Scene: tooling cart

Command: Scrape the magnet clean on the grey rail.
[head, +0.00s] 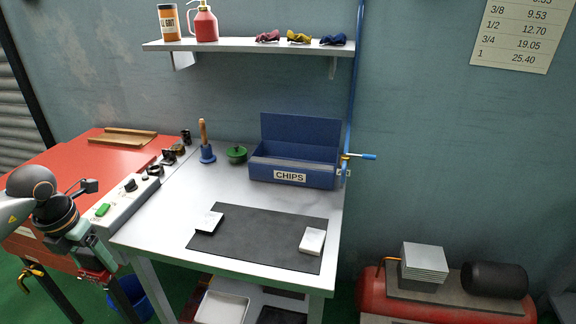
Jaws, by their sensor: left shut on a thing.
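My left gripper (92,257) is at the lower left, in front of the red cabinet and left of the table's front corner. It is shut on a small red and dark thing (97,276); I cannot tell for sure whether this is the magnet. A blue box marked CHIPS (262,175) stands at the back of the table with its lid up. I cannot clearly make out the grey rail. My right gripper is not in view.
The pale table (150,238) bears a dark mat (262,238) with two small light blocks, a wooden-handled blue tool (207,153) and a green round thing (237,155). A control box (125,198) lies along its left side. A wall shelf (250,45) hangs above.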

